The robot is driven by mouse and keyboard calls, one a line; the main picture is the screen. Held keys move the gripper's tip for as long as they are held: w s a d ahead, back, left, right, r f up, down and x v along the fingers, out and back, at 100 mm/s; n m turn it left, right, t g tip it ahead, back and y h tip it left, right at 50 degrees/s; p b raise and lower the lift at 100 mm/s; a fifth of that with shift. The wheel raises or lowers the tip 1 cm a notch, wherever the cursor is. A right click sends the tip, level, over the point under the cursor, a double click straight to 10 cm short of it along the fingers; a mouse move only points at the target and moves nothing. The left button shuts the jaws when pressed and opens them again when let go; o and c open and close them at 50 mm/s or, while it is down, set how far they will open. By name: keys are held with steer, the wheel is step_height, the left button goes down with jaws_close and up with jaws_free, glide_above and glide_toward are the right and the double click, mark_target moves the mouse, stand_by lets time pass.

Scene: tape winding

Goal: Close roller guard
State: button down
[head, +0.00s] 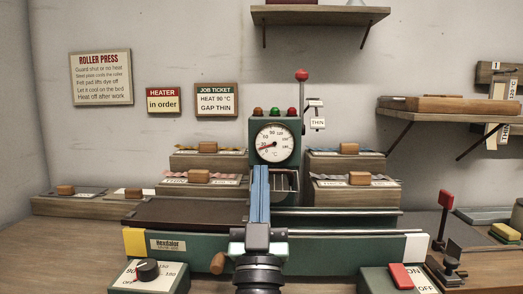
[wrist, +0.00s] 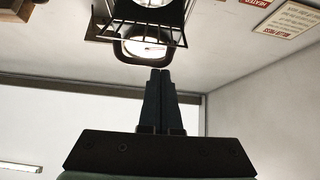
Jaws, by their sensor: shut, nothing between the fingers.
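The roller guard (head: 286,180) shows as a small barred frame under the dial of the green press, partly hidden behind my gripper. In the wrist view it is a dark wire cage (wrist: 130,28) at the top, with a rounded loop (wrist: 120,48) on its near side. My gripper (head: 260,168) is shut and empty, its blue fingers pointing at the press just below the dial. In the wrist view the fingertips (wrist: 161,70) lie just below and right of the loop; I cannot tell whether they touch it. I cannot tell the guard's exact angle.
The press's dial (head: 275,142) stands above, with a red-knobbed lever (head: 302,76) beside it. Drawers with wooden handles flank it. A green front rail (head: 340,250) runs below my gripper. A heater knob (head: 147,270) is at left, a red switch (head: 401,276) at right.

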steer(key=shift+f+t+b, duration=0.5)
steer(key=shift+b, duration=0.85)
steer(key=shift+f+b, duration=0.25)
steer(key=shift+b, duration=0.3)
steer(key=shift+w+f+b, duration=0.25)
steer(key=shift+f+b, duration=0.5)
steer(key=shift+b, duration=0.05)
steer(key=shift+w+f+b, duration=0.25)
steer(key=shift+f+b, duration=0.45)
steer(key=shift+b, duration=0.1)
steer(key=shift+w+f, duration=0.4)
steer(key=shift+f, duration=0.15)
steer(key=shift+w+f+b, duration=0.15)
steer(key=shift+f+b, duration=0.05)
steer(key=shift+b, duration=0.1)
